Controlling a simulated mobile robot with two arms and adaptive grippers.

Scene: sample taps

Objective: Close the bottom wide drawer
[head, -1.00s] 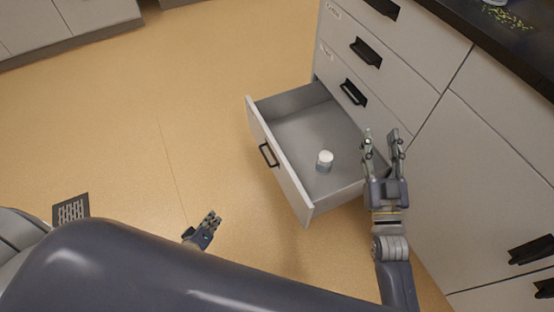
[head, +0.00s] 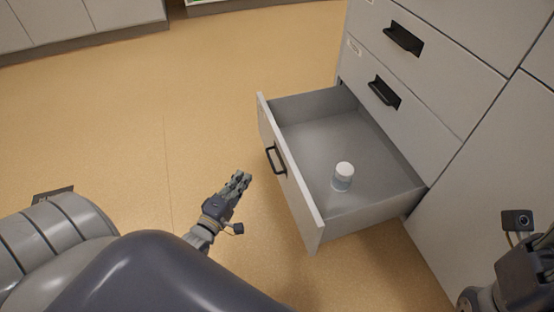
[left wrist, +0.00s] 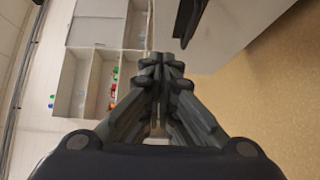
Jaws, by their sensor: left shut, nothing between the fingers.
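The bottom wide drawer (head: 292,185) stands pulled out of the grey cabinet, with its black bar handle (head: 276,160) on the front panel. A small white-capped jar (head: 342,177) stands upright inside it, toward the near side. My left gripper (head: 241,179) is shut and empty, left of the drawer front and apart from the handle. In the left wrist view the left gripper's fingers (left wrist: 163,65) are together, with a dark handle (left wrist: 188,20) and pale panel just beyond. My right gripper (head: 543,240) is at the right edge, its fingers mostly cut off.
Closed drawers with black handles (head: 384,92) sit above the open one. The tan floor (head: 200,110) left of the drawer is clear. Shelves with small coloured items (left wrist: 98,85) show in the left wrist view.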

